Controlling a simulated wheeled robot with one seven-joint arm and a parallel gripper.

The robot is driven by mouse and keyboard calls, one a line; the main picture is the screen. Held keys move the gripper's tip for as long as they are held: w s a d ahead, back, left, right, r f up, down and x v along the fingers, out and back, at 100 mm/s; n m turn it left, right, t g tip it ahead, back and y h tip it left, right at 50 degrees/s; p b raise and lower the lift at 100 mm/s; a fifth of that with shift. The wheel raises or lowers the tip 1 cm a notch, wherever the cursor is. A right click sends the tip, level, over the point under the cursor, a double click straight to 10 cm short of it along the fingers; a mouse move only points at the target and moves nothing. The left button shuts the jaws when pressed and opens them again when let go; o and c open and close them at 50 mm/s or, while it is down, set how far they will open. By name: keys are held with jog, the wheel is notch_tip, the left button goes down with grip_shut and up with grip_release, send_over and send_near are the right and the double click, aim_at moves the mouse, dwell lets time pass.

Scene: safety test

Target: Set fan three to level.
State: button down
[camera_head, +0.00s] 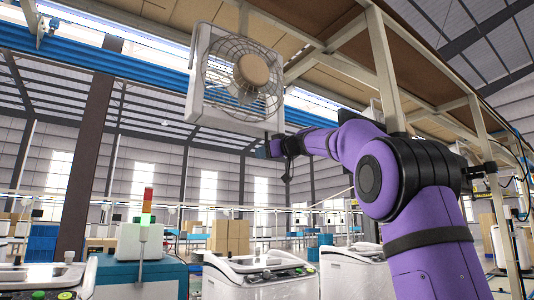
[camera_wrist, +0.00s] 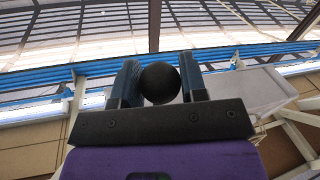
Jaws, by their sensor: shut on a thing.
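A white square fan (camera_head: 238,85) with a round wire guard and tan hub hangs from the overhead frame in the head view. Its tilt looks slightly forward and down; I see no number on it. My gripper (camera_head: 270,150) is just below the fan's lower right corner. In the wrist view, a black ball-shaped knob (camera_wrist: 160,83) sits between the two blue fingers of my gripper (camera_wrist: 159,62), which is shut on it. What the knob attaches to is hidden. A pale box-like housing (camera_wrist: 250,90), likely the fan, shows right of the fingers.
A beige post (camera_head: 385,70) and overhead frame stand close to my arm at the right. A blue rail (camera_head: 110,62) crosses the upper left. White machines (camera_head: 255,275) and a signal lamp (camera_head: 147,205) stand below. The air left of my gripper is clear.

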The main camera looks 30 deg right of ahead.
jog(key=c, duration=0.7)
grip_release()
jog(key=shift+w, duration=0.1)
jog(key=v, duration=1.1)
